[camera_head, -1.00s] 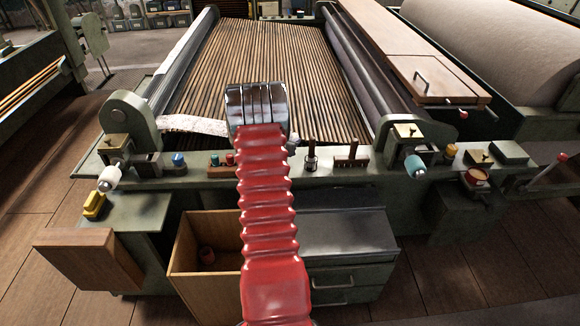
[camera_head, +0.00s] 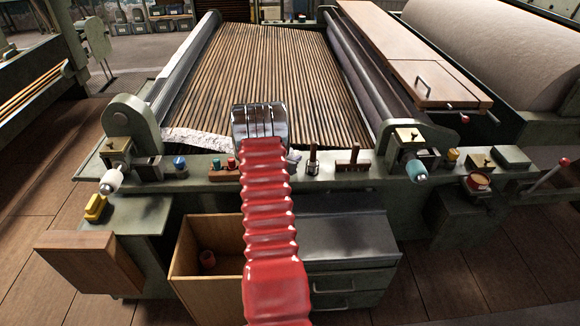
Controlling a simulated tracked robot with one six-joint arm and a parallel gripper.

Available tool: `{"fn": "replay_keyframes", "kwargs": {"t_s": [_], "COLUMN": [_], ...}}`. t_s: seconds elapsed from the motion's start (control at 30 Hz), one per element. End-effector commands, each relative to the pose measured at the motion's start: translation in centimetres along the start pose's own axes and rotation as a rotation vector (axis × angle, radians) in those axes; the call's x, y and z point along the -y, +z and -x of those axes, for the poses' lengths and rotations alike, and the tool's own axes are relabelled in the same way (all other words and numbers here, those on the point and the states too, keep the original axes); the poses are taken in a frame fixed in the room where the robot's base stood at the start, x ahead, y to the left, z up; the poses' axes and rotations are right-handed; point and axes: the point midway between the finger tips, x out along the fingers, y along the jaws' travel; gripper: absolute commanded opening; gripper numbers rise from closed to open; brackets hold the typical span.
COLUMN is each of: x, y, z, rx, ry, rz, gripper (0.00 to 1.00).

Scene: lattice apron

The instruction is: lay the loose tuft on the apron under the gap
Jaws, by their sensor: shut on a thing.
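The slatted lattice apron (camera_head: 260,60) slopes away between two side rollers. My gripper (camera_head: 260,125), a chrome head on my red ribbed arm, is over the apron's near end. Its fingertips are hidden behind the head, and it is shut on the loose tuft. A ragged whitish fleece strip (camera_head: 198,139) shows left of the head. A small pale bit (camera_head: 293,155) shows just right of it. I cannot tell whether these join behind the head, or whether the strip touches the slats. I cannot make out the gap.
A green front rail carries a brown peg block (camera_head: 353,160), a dark post (camera_head: 313,158) and a blue knob (camera_head: 179,163). An open wooden bin (camera_head: 207,285) and a metal-topped drawer cabinet (camera_head: 345,240) stand below. A wooden cover (camera_head: 400,45) flanks the apron; its slats beyond my gripper are clear.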

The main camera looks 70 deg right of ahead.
Motion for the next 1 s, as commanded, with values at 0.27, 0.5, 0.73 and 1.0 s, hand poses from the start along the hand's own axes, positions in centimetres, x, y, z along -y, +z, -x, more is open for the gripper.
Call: {"fn": "replay_keyframes", "kwargs": {"t_s": [0.27, 0.5, 0.73, 1.0], "x": [0.0, -0.1, -0.1, -0.1], "y": [-2.8, -3.0, -3.2, -3.2], "z": [-1.3, -1.4, -1.5, -1.4], "rx": [-0.001, 0.000, -0.001, -0.001], "ry": [0.000, 0.001, 0.001, 0.001], "rz": [0.001, 0.000, 0.000, 0.000], "gripper": [0.12, 0.12, 0.37, 0.52]}}
